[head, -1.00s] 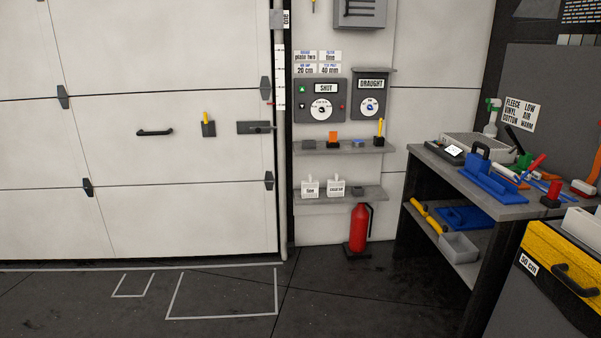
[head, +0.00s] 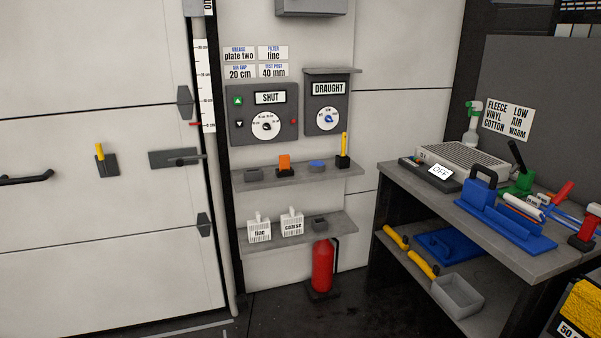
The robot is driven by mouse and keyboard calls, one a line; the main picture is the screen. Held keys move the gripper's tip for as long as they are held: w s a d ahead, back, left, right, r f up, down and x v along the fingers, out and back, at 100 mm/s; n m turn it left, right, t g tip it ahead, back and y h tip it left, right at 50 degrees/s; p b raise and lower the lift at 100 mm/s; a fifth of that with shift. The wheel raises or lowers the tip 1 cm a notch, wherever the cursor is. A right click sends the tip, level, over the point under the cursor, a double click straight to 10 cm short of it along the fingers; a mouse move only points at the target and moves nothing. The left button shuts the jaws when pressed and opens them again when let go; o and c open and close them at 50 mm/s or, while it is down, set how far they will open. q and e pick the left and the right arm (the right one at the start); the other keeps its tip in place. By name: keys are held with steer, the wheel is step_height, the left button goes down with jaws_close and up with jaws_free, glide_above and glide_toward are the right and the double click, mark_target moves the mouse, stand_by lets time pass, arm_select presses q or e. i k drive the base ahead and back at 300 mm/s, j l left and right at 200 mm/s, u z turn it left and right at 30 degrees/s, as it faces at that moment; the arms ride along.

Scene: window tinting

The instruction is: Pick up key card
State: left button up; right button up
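An orange, flat, card-like piece (head: 284,160) stands upright in a small black holder on the upper wall shelf (head: 330,176). It is the thing here that looks most like the key card, but no marking on it can be read. A small grey block sits to its left on the same shelf. A blue round piece (head: 317,163) and a yellow stick in a black holder (head: 344,150) are to its right. Neither of my grippers is in view.
Above the shelf are a SHUT control box (head: 264,113) and a DRAUGHT box (head: 327,105). A lower shelf (head: 270,240) holds two filters. A red extinguisher (head: 322,267) stands below. A crowded workbench (head: 500,239) is at the right; floor before the shelves looks clear.

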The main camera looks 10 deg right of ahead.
mark_target(284, 160)
steer(key=i+z, duration=0.5)
steer(key=i, duration=1.2)
